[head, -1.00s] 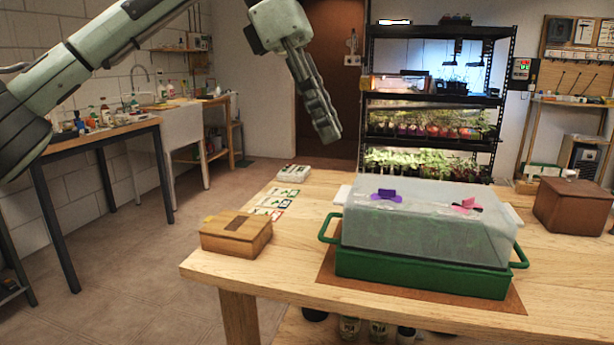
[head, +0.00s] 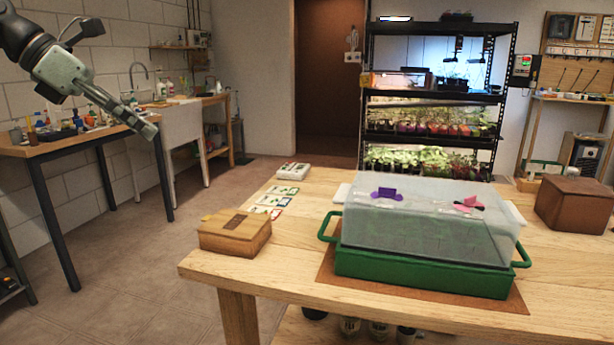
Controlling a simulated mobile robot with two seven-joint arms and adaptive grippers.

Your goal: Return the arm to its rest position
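My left gripper (head: 140,122) is in the upper left of the head view, in the air in front of the side bench and clear of the wooden table. Its fingers are seen edge-on and point down to the right. I cannot tell whether they are open or shut, and I see nothing held in them. My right gripper is not in view. On the table stands a green tray (head: 420,275) with a cloudy clear lid (head: 430,228) resting on it. A purple clip (head: 387,194) and a pink clip (head: 468,203) sit on top of the lid.
A wooden box (head: 235,233) stands at the left of the table (head: 300,262), with several cards (head: 270,205) behind it. A brown box (head: 577,204) stands at the right. A plant rack (head: 432,102) is behind. The floor left of the table is clear.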

